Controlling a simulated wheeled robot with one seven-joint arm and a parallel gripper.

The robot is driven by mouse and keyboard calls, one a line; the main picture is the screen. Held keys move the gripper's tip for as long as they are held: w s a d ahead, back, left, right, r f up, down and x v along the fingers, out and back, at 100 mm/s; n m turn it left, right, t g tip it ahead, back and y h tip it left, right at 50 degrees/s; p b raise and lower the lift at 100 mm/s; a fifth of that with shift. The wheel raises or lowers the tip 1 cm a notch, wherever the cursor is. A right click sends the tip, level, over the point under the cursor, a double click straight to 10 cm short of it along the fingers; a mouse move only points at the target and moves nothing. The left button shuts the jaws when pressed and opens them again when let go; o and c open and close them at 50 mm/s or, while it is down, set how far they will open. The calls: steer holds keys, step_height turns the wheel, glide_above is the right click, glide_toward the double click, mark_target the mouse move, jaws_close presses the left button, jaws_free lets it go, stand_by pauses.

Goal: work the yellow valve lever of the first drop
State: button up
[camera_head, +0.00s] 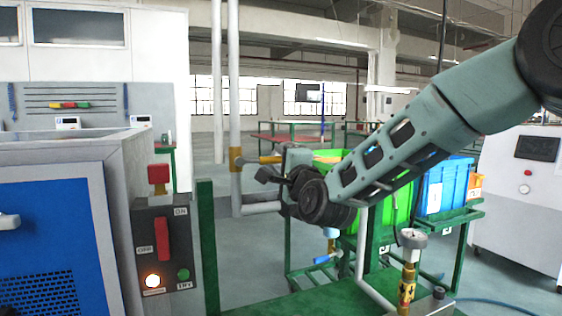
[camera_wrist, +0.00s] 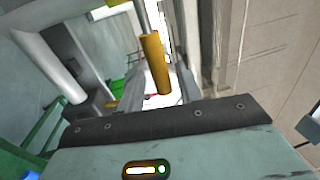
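The yellow valve lever (camera_head: 266,159) sticks out to the right from a brass fitting (camera_head: 236,158) on a pale vertical pipe. It lies roughly level. My gripper (camera_head: 274,166) is right at the lever's free end, and its links partly hide that end. In the wrist view the lever (camera_wrist: 155,62) shows as a yellow grip on a grey rod, with my fingers (camera_wrist: 157,88) apart on either side of its end. I see the gripper open; contact with the lever cannot be told.
A control box (camera_head: 166,250) with a red switch and a lit lamp stands at the left, beside a green post (camera_head: 207,245). A blue-handled valve (camera_head: 327,257) sits below. Green (camera_head: 390,210) and blue bins (camera_head: 443,187) are behind my arm.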

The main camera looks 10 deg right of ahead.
steer(key=b+v, duration=0.1)
steer(key=v, duration=1.6)
steer(key=shift+s, duration=0.2)
